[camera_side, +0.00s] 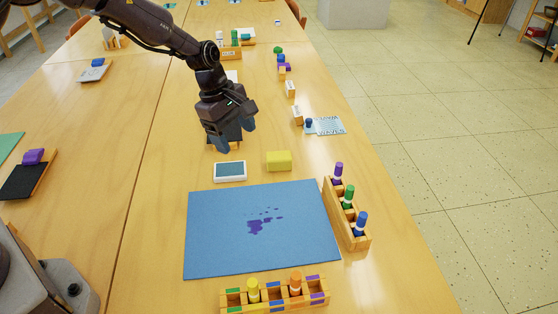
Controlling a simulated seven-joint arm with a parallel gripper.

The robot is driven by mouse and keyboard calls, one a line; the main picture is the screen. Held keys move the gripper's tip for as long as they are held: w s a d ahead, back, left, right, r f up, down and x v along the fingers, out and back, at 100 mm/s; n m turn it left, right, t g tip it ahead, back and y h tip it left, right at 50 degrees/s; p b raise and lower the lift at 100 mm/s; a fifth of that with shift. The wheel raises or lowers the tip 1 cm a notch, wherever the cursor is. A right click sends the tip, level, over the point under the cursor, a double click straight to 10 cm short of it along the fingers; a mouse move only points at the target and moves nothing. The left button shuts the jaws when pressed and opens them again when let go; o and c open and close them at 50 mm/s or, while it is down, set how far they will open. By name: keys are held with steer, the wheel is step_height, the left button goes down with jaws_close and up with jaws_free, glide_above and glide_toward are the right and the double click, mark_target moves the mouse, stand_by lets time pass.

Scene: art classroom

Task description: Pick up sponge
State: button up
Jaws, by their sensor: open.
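The sponge looks like a yellow block (279,161) lying on the wooden table, just beyond the far edge of the blue mat (210,230). My gripper (234,146) is open and empty. It hangs above the table to the left of the yellow block, apart from it, and points down. A small white-framed pad with a dark top (230,171) lies below my gripper, left of the yellow block. Part of a dark object behind my gripper is hidden by it.
Purple paint spots (262,222) mark the blue mat. A wooden rack (353,229) with purple, green and blue markers stands at its right. Another wooden rack (274,300) with yellow and orange markers stands in front. Small blocks line the table's right edge farther back.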

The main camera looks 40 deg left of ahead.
mark_target(279, 155)
steer(key=w+d+f+n, duration=0.1)
steer(key=w+f+n, duration=0.1)
steer(key=n, duration=0.1)
steer(key=w+d+f+n+t, duration=0.1)
steer(key=w+f+n, duration=0.1)
steer(key=w+n, duration=0.1)
steer(key=w+f+n, duration=0.2)
steer(key=shift+w+d+f+n+t, duration=0.15)
steer(key=shift+w+d+n+t, duration=0.1)
steer(key=shift+d+n+t, duration=0.15)
steer(key=shift+h, duration=0.3)
steer(key=shift+w+x, duration=0.15)
steer(key=shift+x, duration=1.25)
steer(key=shift+w+x, duration=0.2)
steer(key=shift+x, duration=1.2)
steer(key=c, duration=1)
